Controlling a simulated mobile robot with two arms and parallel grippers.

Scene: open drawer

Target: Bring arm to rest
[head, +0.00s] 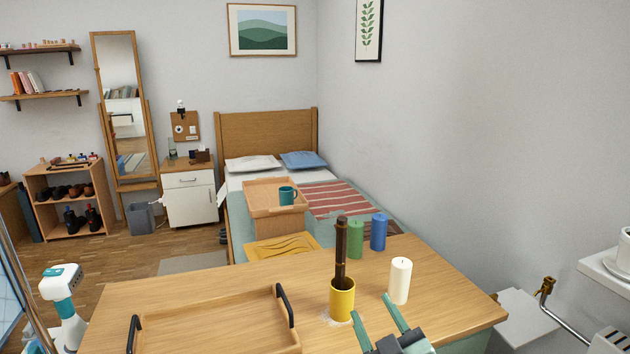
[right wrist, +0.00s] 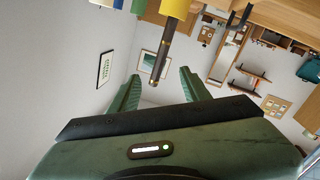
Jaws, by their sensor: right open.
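My right gripper (head: 370,304) is at the near edge of the wooden table, its two green fingers spread apart with nothing between them. The fingers also show spread in the right wrist view (right wrist: 160,75). A yellow cup (head: 342,300) with a dark brown stick (head: 341,250) standing in it is just beyond the left fingertip. In the right wrist view, which is turned over, the stick (right wrist: 160,58) shows beyond the fingers. My left gripper cannot be made out.
The table (head: 445,300) also holds a white candle (head: 400,281), a green candle (head: 356,238), a blue candle (head: 378,232) and a wooden tray (head: 215,325) with black handles. A bed with a tray and teal mug (head: 287,195) stands behind. Clear tabletop lies right of the white candle.

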